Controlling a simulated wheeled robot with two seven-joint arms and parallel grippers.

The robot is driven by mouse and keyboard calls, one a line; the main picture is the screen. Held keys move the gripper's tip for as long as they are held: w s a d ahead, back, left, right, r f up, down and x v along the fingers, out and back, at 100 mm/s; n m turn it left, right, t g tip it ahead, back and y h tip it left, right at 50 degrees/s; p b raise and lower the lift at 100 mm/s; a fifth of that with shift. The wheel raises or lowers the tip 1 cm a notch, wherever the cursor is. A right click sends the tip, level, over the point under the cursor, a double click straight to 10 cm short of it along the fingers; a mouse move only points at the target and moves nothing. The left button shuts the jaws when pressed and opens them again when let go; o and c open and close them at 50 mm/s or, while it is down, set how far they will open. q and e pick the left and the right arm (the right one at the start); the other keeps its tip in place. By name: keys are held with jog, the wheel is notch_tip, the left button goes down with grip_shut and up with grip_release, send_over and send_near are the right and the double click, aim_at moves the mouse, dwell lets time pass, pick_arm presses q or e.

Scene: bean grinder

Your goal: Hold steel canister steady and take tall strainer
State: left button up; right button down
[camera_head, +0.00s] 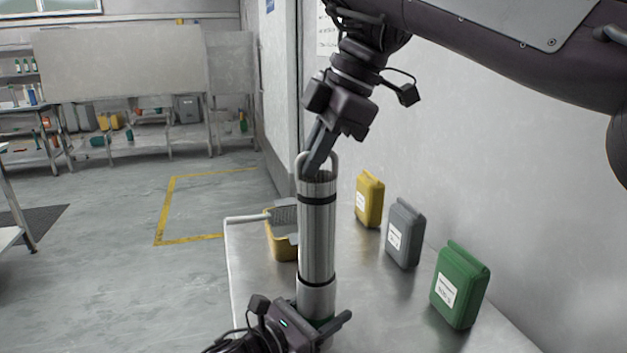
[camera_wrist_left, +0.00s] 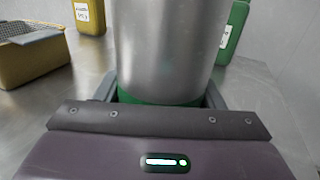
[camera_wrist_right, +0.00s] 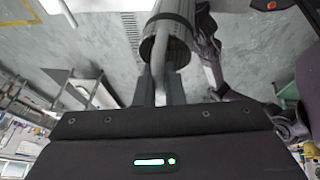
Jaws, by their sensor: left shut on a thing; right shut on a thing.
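The steel canister (camera_head: 316,298) stands upright near the table's front edge, with a green band at its bottom. My left gripper (camera_head: 318,325) is shut around its lower part; the left wrist view shows the canister (camera_wrist_left: 165,50) between the fingers. The tall strainer (camera_head: 317,240), a ribbed steel cylinder with dark bands, stands upright in line above the canister. Its lower end meets or sits inside the canister; I cannot tell how deep. My right gripper (camera_head: 316,160) is shut on the strainer's top loop handle. The strainer (camera_wrist_right: 165,45) also shows beyond the fingers in the right wrist view.
A yellow bin (camera_head: 284,247) with a grey mesh piece and pale handle (camera_head: 247,218) is left of the strainer. Yellow (camera_head: 369,200), grey (camera_head: 404,234) and green (camera_head: 460,285) labelled containers stand along the wall at right. Open floor lies left of the table.

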dwell(0.3)
pick_arm(q)
jog(key=o, duration=1.2)
